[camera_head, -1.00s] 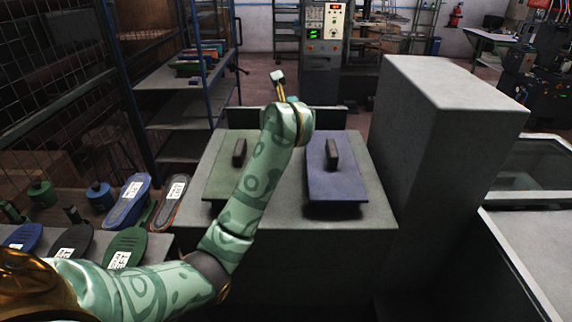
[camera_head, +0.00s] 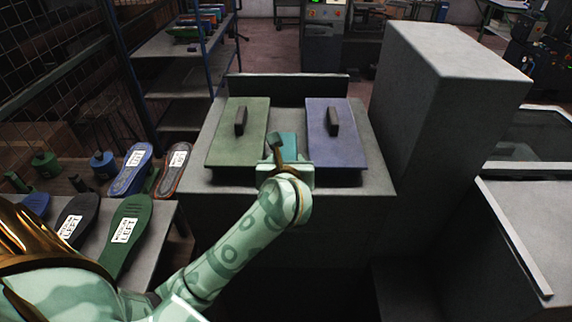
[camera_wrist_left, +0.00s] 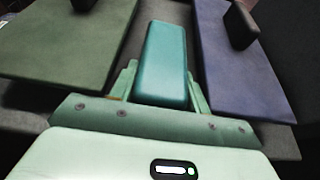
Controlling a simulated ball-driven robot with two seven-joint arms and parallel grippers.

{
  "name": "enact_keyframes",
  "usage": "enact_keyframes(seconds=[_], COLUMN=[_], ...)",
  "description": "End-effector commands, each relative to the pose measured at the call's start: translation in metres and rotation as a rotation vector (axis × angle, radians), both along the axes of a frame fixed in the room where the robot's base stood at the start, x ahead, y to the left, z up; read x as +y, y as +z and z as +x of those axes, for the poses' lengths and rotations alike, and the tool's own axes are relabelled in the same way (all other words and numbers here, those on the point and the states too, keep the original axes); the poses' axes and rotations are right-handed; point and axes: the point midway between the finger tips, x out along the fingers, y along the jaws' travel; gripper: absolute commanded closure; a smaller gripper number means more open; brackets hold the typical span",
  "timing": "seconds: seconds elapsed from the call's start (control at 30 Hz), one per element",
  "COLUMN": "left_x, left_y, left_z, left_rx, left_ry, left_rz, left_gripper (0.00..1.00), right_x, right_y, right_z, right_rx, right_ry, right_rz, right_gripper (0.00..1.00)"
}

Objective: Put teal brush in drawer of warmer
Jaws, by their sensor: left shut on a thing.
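The teal brush (camera_head: 289,143) shows as a smooth teal block in the gap between the two lids of the warmer (camera_head: 222,184). In the left wrist view the teal brush (camera_wrist_left: 164,62) points away from me between the fingers. My left gripper (camera_head: 284,165) is shut on it, above the warmer's top near its front edge; the wrist view also shows the gripper (camera_wrist_left: 160,98). Bristles are not visible. The warmer is a grey box with a green lid (camera_head: 225,145) and a blue lid (camera_head: 350,142), each with a dark handle. I cannot make out its drawer on the shadowed front, partly behind my arm. My right gripper is out of view.
A tall grey block (camera_head: 440,100) stands right of the warmer. Several shoe soles, including a green one (camera_head: 126,215), lie on a bench at left. A blue-framed shelf (camera_head: 178,95) stands behind them. Dark floor shows in front of the warmer.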

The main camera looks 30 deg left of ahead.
Motion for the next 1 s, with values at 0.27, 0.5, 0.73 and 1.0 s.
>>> enact_keyframes(seconds=[0.27,0.5,0.73,1.0], left_x=[0.0,0.0,0.0,-0.014], left_y=[-0.01,-0.013,-0.012,0.001], left_z=[0.0,0.0,0.001,-0.021], left_rx=[-0.001,0.0,0.0,-0.001], left_ry=[0.0,-0.001,-0.001,-0.003], left_rz=[0.001,0.0,0.0,-0.005], left_gripper=[0.78,0.44,0.44,0.44], right_x=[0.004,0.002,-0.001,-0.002], right_y=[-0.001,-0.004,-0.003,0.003], right_z=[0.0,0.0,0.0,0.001], right_rx=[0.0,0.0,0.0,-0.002], right_ry=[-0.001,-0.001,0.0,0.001], right_rz=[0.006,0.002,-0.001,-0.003], right_gripper=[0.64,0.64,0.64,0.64])
